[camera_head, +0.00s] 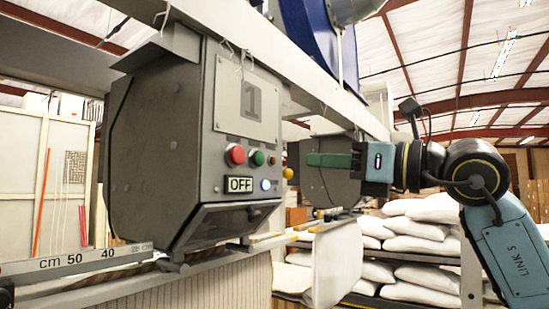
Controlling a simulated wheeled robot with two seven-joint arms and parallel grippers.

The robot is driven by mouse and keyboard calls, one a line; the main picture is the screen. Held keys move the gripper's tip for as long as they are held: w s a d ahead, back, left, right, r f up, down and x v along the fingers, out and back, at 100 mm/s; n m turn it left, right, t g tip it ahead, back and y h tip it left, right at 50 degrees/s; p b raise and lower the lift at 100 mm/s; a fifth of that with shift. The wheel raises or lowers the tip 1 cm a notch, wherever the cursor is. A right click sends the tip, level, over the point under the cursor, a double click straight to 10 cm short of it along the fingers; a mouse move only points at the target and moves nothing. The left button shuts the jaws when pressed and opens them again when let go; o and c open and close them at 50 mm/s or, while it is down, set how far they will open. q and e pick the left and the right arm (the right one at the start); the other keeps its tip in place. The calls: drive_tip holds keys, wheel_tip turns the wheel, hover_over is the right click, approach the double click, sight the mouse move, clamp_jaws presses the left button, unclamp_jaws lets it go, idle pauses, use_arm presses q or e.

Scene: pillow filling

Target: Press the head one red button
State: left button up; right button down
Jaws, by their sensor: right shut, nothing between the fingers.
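The head one machine (165,150) is a grey metal box with a plate marked 1 (251,100) on its front. The red button (235,155) sits at the left of its control row, beside a green button (257,158). My right gripper (310,159), with green fingers, is shut and empty. In the picture its tips are a little right of the control row and roughly level with the red button. The tips look apart from the box; the exact depth gap is hard to tell. My left gripper is not in view.
Below the buttons are an OFF display (240,184) and a lit blue-white light (266,184). A second grey box (325,187) stands behind my gripper. White pillows (425,225) fill shelves at right.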

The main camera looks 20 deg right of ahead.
sight(241, 156)
drive_tip(key=p+x, duration=0.4)
drive_tip(key=x, duration=0.9)
drive_tip(key=shift+w+a+p, duration=0.3)
drive_tip(key=shift+p, duration=0.05)
